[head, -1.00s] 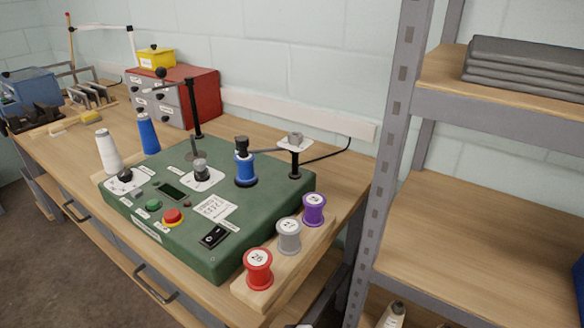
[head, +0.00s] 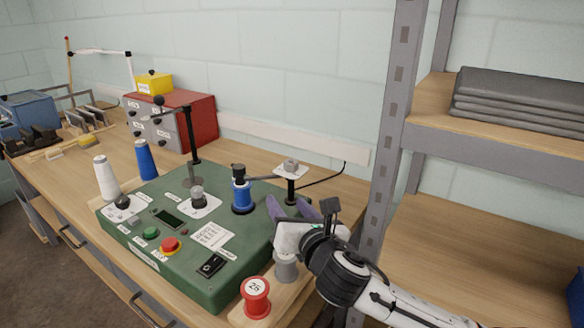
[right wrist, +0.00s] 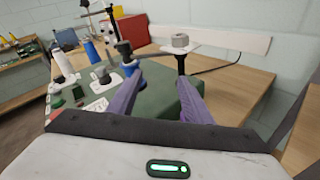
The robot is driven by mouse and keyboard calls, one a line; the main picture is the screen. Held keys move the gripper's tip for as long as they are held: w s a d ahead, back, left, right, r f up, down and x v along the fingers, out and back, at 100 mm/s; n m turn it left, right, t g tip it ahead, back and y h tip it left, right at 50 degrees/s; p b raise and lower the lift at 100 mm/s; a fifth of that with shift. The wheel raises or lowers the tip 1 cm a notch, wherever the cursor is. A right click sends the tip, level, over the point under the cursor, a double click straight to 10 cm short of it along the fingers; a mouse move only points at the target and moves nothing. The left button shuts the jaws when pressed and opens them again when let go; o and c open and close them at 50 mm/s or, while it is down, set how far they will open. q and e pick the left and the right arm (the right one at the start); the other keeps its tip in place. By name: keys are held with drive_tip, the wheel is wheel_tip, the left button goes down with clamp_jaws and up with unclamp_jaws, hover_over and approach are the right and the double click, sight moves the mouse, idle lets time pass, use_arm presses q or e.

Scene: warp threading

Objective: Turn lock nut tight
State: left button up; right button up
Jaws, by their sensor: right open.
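The green winding machine (head: 150,235) stands on the bench. A blue spool (head: 241,197) stands upright on it with a black knob-like piece (head: 238,171) on top, perhaps the lock nut. They also show in the right wrist view as the spool (right wrist: 131,67) and black piece (right wrist: 123,48). A grey nut-like piece (head: 291,165) sits on a small white plate on a black post at the machine's back right. My right gripper (head: 291,207) is open and empty, right of the blue spool and near the post. Its purple fingers point toward the machine. My left gripper is out of view.
A red spool (head: 256,298) and a grey spool (head: 286,267) stand on a wooden strip in front; my right gripper partly hides the grey one. White (head: 105,180) and blue (head: 146,160) thread cones stand at the left. A metal shelf upright (head: 385,150) rises at the right.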

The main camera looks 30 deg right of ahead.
sight(292, 166)
drive_tip(key=w+d+r+h, duration=0.1)
drive_tip(key=w+d, duration=0.1)
drive_tip(key=w, duration=0.1)
drive_tip(key=w+d+r+n, duration=0.1)
drive_tip(key=w+d, duration=0.2)
drive_tip(key=w+d+r+n+t+h, duration=0.1)
drive_tip(key=w+d, duration=0.1)
drive_tip(key=w, duration=0.1)
drive_tip(key=shift+w+d+r+h+p, duration=0.1)
drive_tip(key=shift+w+d+h+p, duration=0.05)
drive_tip(key=shift+h+p, duration=0.2)
drive_tip(key=c, duration=1.1)
